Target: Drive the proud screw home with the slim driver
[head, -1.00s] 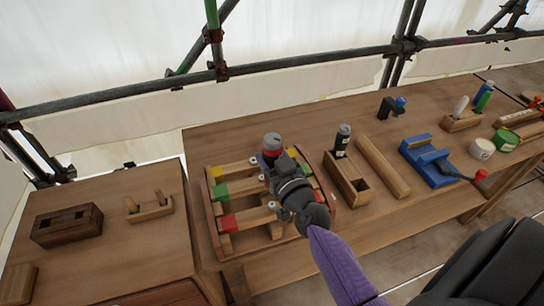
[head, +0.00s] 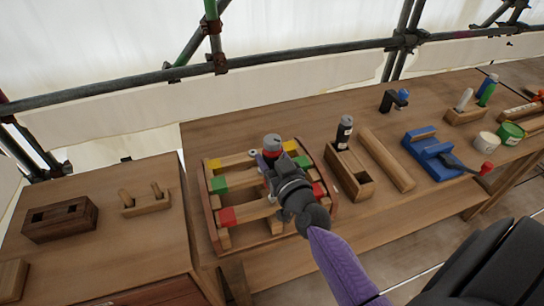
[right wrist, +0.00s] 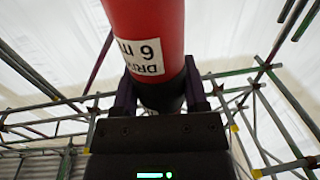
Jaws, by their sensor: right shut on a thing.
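My right gripper (head: 272,163) is shut on a red driver (head: 272,146) with a grey top, held roughly upright over the wooden frame (head: 215,236). In the right wrist view the red driver (right wrist: 147,30) stands between the two fingers, with a white label reading part of "DRIVER 6 mm". The driver's tip and whatever is beneath it are hidden by my gripper. A small pale ring (head: 252,152), perhaps a screw head or washer, shows on the frame's far side. I cannot make out the proud screw. My left gripper is out of view.
The frame carries yellow, green and red blocks. A dark driver (head: 344,131) stands in a wooden box (head: 362,190) just right of it. A wooden bar (head: 386,160) and blue fixture (head: 432,158) lie further right. Scaffold poles (head: 130,95) run behind the bench.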

